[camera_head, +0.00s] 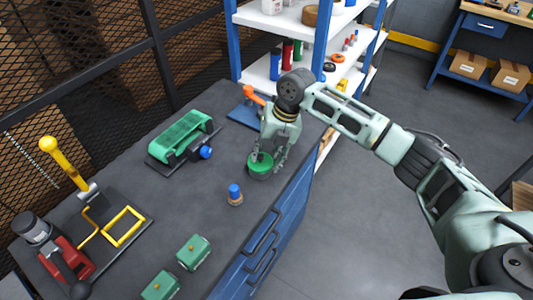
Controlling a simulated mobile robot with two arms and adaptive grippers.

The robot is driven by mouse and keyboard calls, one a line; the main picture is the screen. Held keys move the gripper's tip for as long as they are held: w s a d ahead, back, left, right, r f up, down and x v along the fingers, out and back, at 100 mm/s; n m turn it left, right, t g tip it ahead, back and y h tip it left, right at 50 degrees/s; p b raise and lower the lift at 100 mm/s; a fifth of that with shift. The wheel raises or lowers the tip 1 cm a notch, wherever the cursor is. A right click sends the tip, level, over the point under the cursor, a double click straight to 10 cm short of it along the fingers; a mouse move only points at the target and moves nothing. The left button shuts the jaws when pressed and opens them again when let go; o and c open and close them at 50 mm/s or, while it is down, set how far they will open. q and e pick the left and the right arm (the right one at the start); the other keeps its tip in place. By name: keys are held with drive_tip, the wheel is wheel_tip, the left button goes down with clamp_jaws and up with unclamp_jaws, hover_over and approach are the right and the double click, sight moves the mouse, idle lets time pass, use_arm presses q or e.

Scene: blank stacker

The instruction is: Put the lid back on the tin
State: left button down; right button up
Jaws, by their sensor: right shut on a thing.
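A round green tin (260,174) stands on the dark bench top near the bench's right edge. A brighter green disc, which looks like the lid (262,163), shows at the top of the tin. My right gripper (268,159) points down over the tin and its fingers are shut on the lid. The fingers hide part of the lid, and I cannot tell whether the lid is fully seated or level. My left gripper is not in view.
A blue-topped peg (235,194) stands in front of the tin. A green machine (182,138) lies to the left. Two green boxes (193,252) (160,286) sit at the front. A shelf (286,20) stands behind the bench. Bare bench lies between these.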

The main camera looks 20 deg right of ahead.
idle(0.8)
drive_tip(key=shift+f+p, duration=0.15)
drive_tip(key=shift+p, duration=0.25)
idle(0.6)
idle(0.4)
idle(0.4)
drive_tip(key=o, duration=1)
drive_tip(key=o, duration=0.5)
